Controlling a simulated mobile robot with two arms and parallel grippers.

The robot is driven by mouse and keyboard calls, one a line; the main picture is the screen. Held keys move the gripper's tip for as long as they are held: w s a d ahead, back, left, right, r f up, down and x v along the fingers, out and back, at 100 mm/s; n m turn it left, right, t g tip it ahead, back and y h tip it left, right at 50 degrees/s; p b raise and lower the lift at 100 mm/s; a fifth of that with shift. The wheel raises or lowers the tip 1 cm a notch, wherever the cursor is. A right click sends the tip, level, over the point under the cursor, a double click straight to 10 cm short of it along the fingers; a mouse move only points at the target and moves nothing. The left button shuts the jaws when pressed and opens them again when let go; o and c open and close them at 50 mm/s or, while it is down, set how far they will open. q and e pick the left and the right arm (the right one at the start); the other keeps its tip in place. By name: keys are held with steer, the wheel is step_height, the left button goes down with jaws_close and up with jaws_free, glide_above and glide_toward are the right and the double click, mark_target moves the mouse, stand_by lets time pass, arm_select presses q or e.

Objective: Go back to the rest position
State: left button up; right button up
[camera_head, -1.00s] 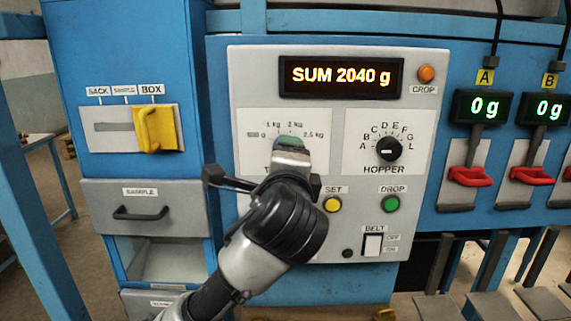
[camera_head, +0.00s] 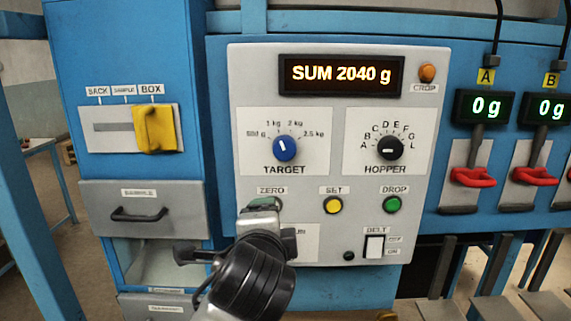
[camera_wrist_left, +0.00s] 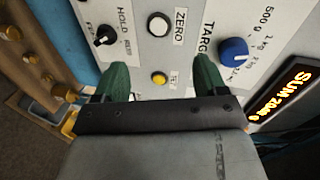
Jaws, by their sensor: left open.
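My left gripper (camera_head: 262,205) is in front of the lower left of the grey control panel (camera_head: 430,130), close to the ZERO label, and hides part of the ZERO button. In the left wrist view its two green fingers (camera_wrist_left: 160,82) are spread apart with nothing between them. The panel's white ZERO button (camera_wrist_left: 158,26) and a yellow button (camera_wrist_left: 159,78) show beyond them. The blue TARGET knob (camera_head: 286,148) is fully visible above the gripper. The display (camera_head: 341,75) reads SUM 2040 g. My right gripper is not in view.
A yellow lever (camera_head: 155,129) sits at BOX on the left cabinet. Below it is a SAMPLE drawer (camera_head: 140,212). The HOPPER knob (camera_head: 390,148), SET button (camera_head: 333,205), DROP button (camera_head: 392,204) and BELT switch (camera_head: 374,246) are on the panel. Red levers (camera_head: 473,177) stand right.

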arm_select(q)
steer(key=s+a+f+n+g, duration=0.2)
steer(key=s+a+f, duration=0.1)
steer(key=f, duration=0.4)
steer(key=s+a+f+n+g, duration=0.2)
steer(key=a+f+n, duration=0.1)
steer(key=f, duration=0.5)
steer(key=s+a+f+n+g, duration=0.2)
steer(key=s+a+f, duration=0.1)
steer(key=f, duration=0.4)
steer(key=s+a+f+n+g, duration=0.35)
steer(key=s+f, duration=0.35)
steer(key=s, duration=0.3)
steer(key=s+a+f+n+g, duration=0.2)
steer(key=s+a+f+n, duration=0.35)
steer(key=s, duration=0.35)
step_height(320, 180, down, 25)
steer(key=m+g, duration=0.1)
steer(key=s+a+f+g, duration=0.1)
steer(key=s+a+f, duration=0.1)
steer(key=s+f, duration=1.5)
steer(key=shift+a+f+g+b, duration=0.35)
steer(key=shift+f+b, duration=0.1)
steer(key=shift+f, duration=0.5)
